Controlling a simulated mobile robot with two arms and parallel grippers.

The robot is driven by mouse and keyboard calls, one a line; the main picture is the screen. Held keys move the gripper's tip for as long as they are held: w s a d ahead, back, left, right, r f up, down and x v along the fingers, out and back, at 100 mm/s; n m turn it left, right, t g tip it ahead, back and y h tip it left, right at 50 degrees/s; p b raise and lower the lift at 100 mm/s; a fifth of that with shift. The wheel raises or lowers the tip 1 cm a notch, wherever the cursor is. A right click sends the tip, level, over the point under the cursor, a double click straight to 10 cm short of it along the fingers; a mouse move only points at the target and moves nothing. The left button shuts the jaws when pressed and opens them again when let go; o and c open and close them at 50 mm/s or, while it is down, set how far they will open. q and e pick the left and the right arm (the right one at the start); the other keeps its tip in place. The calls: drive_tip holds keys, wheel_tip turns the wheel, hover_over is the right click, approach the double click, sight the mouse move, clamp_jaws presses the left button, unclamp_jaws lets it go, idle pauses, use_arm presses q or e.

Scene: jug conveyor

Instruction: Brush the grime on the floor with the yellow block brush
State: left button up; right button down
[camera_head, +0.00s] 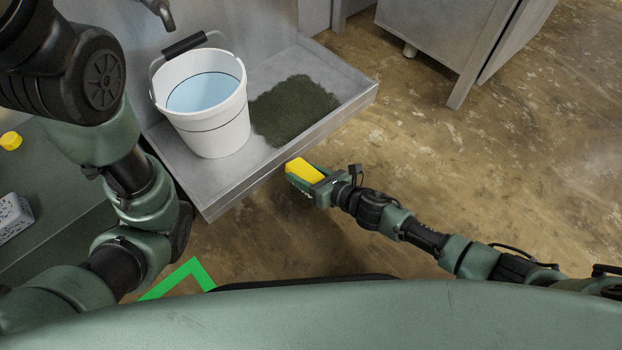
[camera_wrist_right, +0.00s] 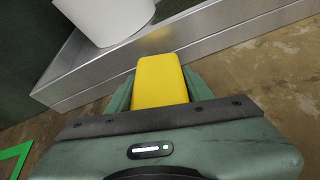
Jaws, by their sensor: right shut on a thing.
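The yellow block brush (camera_head: 304,171) is held in my right gripper (camera_head: 312,180), which is shut on it just outside the front wall of a grey metal tray. In the right wrist view the brush (camera_wrist_right: 160,81) sits between the fingers of my right gripper (camera_wrist_right: 158,92); its bristles are hidden. A dark, greenish-black patch of grime (camera_head: 293,108) lies on the tray's floor, right of the bucket. The brush is apart from the grime, on the near side of the tray wall. My left arm comes in at the left, but its gripper is not in view.
A white bucket (camera_head: 214,128) with bluish water and a black handle grip stands in the tray (camera_head: 300,147), under a tap (camera_head: 160,12). A grey cabinet (camera_head: 440,35) stands at the back right. A green floor marking (camera_head: 190,270) is near my base. The brown floor at right is clear.

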drive_tip(key=shift+w+a+f, duration=0.1)
drive_tip(key=shift+w+a, duration=0.15)
drive_tip(key=shift+w, duration=0.1)
drive_tip(key=shift+s+d+p, duration=0.25)
drive_tip(key=shift+s+d, duration=0.35)
drive_tip(key=shift+s, duration=0.2)
drive_tip(key=shift+s+d+p, duration=0.25)
drive_tip(key=shift+s+d, duration=0.35)
drive_tip(key=shift+s, duration=0.15)
drive_tip(key=shift+s+d, duration=0.75)
drive_tip(key=shift+s, duration=0.25)
drive_tip(key=shift+s+d, duration=0.7)
drive_tip(key=shift+s, duration=0.25)
drive_tip(key=shift+s+d, duration=1.15)
drive_tip(key=shift+s, duration=0.25)
drive_tip(key=shift+s+d, duration=1.1)
drive_tip(key=shift+s, duration=0.3)
drive_tip(key=shift+r, duration=0.2)
drive_tip(key=p, duration=0.6)
approach(312, 181)
drive_tip(key=s+d, duration=0.1)
drive_tip(key=shift+s+d+f+b, duration=0.15)
drive_tip(key=shift+f+b, duration=0.05)
drive_tip(key=shift+b, duration=0.1)
